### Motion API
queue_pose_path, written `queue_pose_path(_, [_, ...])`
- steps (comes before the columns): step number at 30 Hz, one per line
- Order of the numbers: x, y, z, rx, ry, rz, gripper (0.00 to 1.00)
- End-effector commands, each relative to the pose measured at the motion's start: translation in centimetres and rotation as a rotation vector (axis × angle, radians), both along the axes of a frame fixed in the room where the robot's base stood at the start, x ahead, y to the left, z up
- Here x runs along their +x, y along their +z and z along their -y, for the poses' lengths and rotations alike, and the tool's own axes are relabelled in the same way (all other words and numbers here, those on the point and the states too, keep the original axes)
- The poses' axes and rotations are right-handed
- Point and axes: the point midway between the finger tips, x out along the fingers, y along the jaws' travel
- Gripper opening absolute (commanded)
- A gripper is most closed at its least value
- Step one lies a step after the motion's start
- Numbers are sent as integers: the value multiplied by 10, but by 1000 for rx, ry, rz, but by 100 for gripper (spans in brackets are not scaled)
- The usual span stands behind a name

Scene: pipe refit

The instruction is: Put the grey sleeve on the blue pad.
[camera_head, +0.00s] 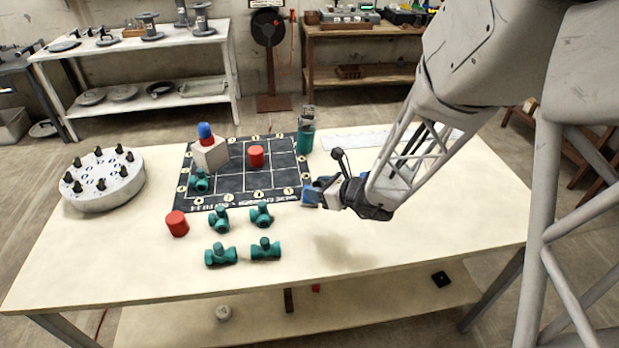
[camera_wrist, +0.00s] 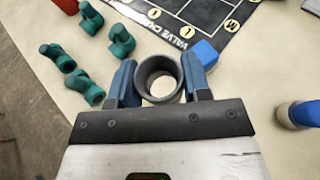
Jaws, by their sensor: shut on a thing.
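The grey sleeve (camera_wrist: 142,82) is a short dark ring with an open bore, held between the two blue fingers of my gripper (camera_wrist: 160,75) in the wrist view. My gripper is shut on its sides. In the head view my gripper (camera_head: 320,190) is over the table by the near right corner of the black mat; the sleeve cannot be made out there. A flat-topped blue thing (camera_wrist: 207,53), which looks like the blue pad, lies just beyond the right finger, partly hidden by it. The sleeve appears beside it, not over it; its height is unclear.
The black mat (camera_head: 228,166) bears a white block (camera_head: 210,155) with a blue-and-red top and a red cylinder (camera_head: 256,157). Several green fittings (camera_head: 221,255) and another red cylinder (camera_head: 177,223) stand nearer. A green bottle (camera_head: 305,135) is behind. The table's right front is clear.

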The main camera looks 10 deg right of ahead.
Motion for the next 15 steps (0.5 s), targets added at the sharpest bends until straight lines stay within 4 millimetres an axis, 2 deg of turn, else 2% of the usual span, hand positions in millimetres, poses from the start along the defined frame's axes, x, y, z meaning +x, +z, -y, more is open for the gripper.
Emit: queue_pose_path(15, [72, -6, -7, 0, 0, 1, 22])
